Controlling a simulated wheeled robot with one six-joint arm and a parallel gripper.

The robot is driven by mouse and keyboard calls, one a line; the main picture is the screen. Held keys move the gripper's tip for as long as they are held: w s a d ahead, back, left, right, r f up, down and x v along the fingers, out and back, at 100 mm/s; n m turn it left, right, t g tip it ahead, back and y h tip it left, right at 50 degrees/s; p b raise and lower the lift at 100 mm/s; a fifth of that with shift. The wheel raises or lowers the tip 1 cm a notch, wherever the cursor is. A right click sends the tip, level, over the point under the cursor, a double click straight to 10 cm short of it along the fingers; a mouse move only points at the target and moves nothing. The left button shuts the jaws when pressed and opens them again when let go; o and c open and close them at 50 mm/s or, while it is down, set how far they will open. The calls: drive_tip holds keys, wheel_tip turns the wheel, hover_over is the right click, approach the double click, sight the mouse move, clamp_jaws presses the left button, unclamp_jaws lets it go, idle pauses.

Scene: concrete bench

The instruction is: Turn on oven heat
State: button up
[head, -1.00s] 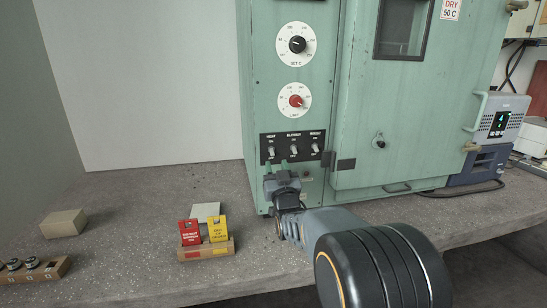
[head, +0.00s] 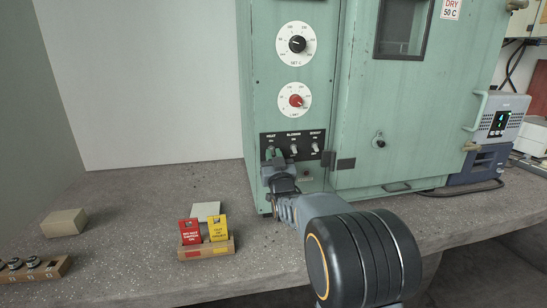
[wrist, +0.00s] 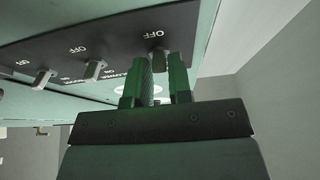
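The green oven (head: 350,110) stands on the bench with a black switch panel (head: 305,137) low on its front. The panel holds the heat switch, the blower switch (head: 293,149) and a third toggle (head: 315,148). In the head view my gripper (head: 275,154) is at the heat switch and mostly hides it. In the wrist view the heat switch (wrist: 158,57) shows at the fingertips, in line with the gap between the two fingers of my gripper (wrist: 162,62). The fingers are apart; contact with the lever cannot be told.
Above the panel are a red-knobbed dial (head: 296,101) and a black-knobbed dial (head: 297,44). A wooden holder (head: 206,249) with red and yellow cards and a beige block (head: 64,222) lie on the bench at left. A grey device (head: 500,122) stands at right.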

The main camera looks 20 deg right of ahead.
clamp_jaws()
drive_tip(key=shift+r, duration=0.1)
drive_tip(key=shift+s+r+g+p, duration=0.1)
drive_tip(key=shift+r+g+p, duration=0.4)
drive_tip(key=shift+g+p, duration=0.55)
drive_tip(key=r+g+p, duration=0.1)
drive_tip(key=g+p, duration=0.1)
drive_tip(key=p, duration=0.1)
drive_tip(key=shift+y, duration=0.3)
drive_tip(key=g+p, duration=0.1)
drive_tip(key=p, duration=0.2)
drive_tip(key=g+p, duration=0.2)
drive_tip(key=p, duration=0.1)
drive_tip(key=shift+r+y, duration=0.35)
drive_tip(key=shift+y, duration=0.05)
drive_tip(key=shift+g+p, duration=0.25)
drive_tip(key=shift+p, duration=0.05)
drive_tip(key=shift+w+f+g, duration=0.15)
drive_tip(key=shift+w+g, duration=0.05)
drive_tip(key=shift+g, duration=0.1)
